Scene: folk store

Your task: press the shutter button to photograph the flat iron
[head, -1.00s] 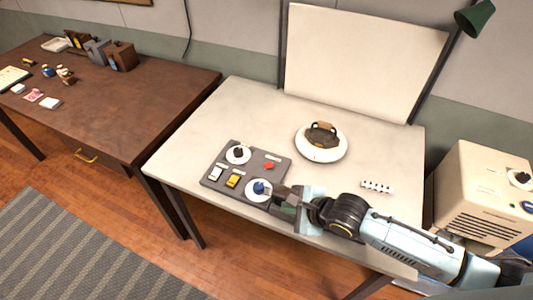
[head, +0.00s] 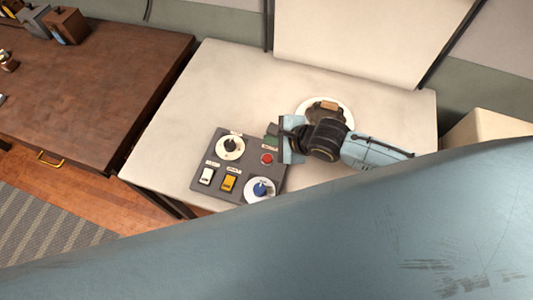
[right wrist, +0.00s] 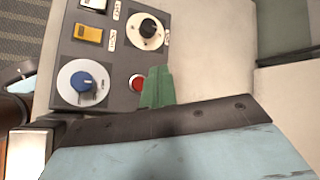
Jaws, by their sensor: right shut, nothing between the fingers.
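The grey control panel (head: 208,153) lies on the pale table and carries a red button (head: 267,158), which also shows in the right wrist view (right wrist: 137,83). My right gripper (head: 271,134) is shut and empty, its green fingertips close beside the red button. In the right wrist view the fingertips (right wrist: 157,85) are just right of the button; I cannot tell whether they touch it. The dark flat iron (head: 318,114) sits on a round white turntable (head: 346,107), partly hidden by my right arm. My left gripper is not in view.
The panel also has a black dial (head: 230,146), a blue dial (head: 261,189), a white switch (head: 206,176) and a yellow switch (head: 229,182). A pale backdrop (head: 370,35) stands behind the iron. A brown table (head: 95,90) is at the left. My own blue-grey body part covers the foreground.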

